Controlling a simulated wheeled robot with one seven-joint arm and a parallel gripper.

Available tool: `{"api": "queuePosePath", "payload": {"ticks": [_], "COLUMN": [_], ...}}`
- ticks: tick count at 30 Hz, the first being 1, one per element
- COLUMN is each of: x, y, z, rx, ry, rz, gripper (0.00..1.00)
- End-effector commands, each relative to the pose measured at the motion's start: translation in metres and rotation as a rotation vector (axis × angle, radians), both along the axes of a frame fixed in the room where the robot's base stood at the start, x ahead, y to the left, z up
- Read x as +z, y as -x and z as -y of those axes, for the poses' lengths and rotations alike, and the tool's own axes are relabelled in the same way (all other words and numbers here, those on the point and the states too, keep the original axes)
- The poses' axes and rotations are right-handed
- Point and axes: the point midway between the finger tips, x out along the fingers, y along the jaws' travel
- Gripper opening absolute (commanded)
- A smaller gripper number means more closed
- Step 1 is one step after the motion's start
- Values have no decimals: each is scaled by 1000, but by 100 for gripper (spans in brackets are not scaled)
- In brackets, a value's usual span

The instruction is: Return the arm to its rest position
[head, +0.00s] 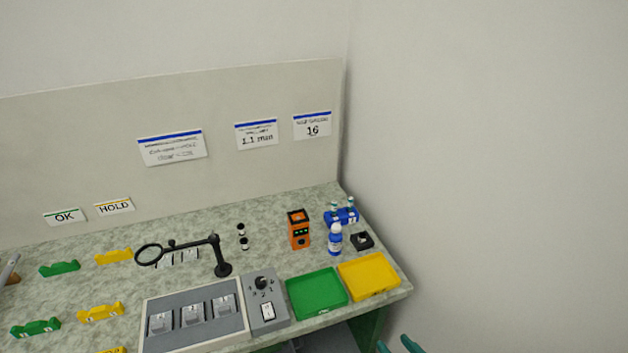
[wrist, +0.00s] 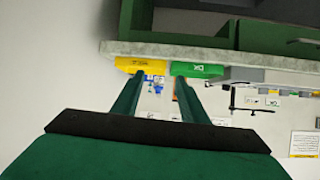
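My gripper (head: 397,346) shows only as two teal fingertips at the bottom edge of the head view, in front of the bench's right corner and to the right of it. In the wrist view my gripper (wrist: 160,77) has its two green fingers apart with nothing held between them. Beyond the fingertips the wrist view shows the yellow tray (wrist: 139,65) and the green tray (wrist: 196,69), upside down. The rest of my arm is out of the head view.
The bench (head: 395,296) carries a green tray (head: 317,293), a yellow tray (head: 369,276), an orange device (head: 299,231), a blue-white bottle (head: 335,240), a magnifier on a stand (head: 217,255) and a grey panel (head: 195,317). A bare wall (head: 500,180) stands at the right.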

Motion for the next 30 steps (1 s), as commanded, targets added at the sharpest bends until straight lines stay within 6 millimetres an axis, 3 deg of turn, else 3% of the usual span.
{"api": "queuePosePath", "payload": {"ticks": [8,14,21,30], "x": [-34,-71,-106,-113], "y": [5,20,62,130], "z": [-23,-53,-88,-124], "rx": [-102,-213,-345,-424], "ry": [-47,-80,-77,-27], "rz": [-22,-44,-45,15], "gripper": [40,40,40,40]}}
